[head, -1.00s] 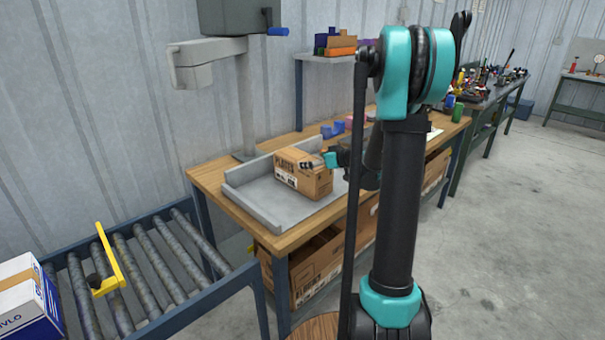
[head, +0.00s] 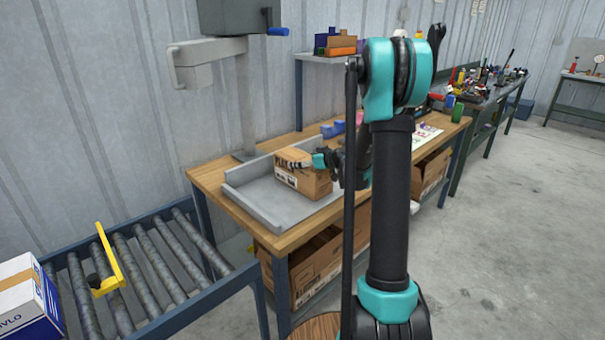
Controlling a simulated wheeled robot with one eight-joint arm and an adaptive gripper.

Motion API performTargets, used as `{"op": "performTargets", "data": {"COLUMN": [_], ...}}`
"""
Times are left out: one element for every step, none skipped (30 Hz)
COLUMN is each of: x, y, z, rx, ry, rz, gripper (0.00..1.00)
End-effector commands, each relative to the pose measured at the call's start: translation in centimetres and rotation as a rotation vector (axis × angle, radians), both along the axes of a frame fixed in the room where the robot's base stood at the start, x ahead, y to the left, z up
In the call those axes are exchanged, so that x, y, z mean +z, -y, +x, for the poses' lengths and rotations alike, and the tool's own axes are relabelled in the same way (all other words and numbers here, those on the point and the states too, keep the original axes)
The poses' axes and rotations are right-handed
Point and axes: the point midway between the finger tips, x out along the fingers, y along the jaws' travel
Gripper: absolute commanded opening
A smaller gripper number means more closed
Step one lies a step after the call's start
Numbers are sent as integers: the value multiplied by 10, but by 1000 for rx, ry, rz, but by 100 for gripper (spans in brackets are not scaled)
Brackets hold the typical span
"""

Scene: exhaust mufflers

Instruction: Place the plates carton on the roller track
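The plates carton (head: 302,183) is a brown cardboard box with dark print and a white label on its side. It sits upright in the grey tray (head: 255,203) on the wooden workbench. My gripper (head: 296,163) is at the carton's top, reaching in from the right; its fingers overlap the top in the head view. I cannot tell whether they touch it or how far apart they are. The roller track (head: 153,262) is at the lower left, with dark rollers in a blue frame. My arm hides part of the bench right of the carton.
A yellow stop bar (head: 108,262) lies across the rollers. A white and blue box (head: 27,300) is on the track's left end. Rollers right of the bar are clear. A grey machine arm (head: 208,55) overhangs the bench's left end. Open cartons (head: 310,265) stand below.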

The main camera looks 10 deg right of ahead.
Motion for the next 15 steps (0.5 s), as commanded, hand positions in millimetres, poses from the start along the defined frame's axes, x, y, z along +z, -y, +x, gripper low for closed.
{"op": "performTargets", "data": {"x": [0,0,0,0,0,0,0,0,0,0,0,0,1,1,1], "y": [0,0,0,0,0,0,0,0,0,0,0,0,0,0,0], "z": [0,0,0,0,0,0,0,0,0,0,0,0,0,0,0], "rx": [0,0,0,0,0,0,0,0,0,0,0,0,0,0,0], "ry": [0,0,0,0,0,0,0,0,0,0,0,0,0,0,0], "rz": [0,0,0,0,0,0,0,0,0,0,0,0,1,1,1], "gripper": [73,69,64,60,57,52,48,44,39,35,32,27,26,26,26]}}
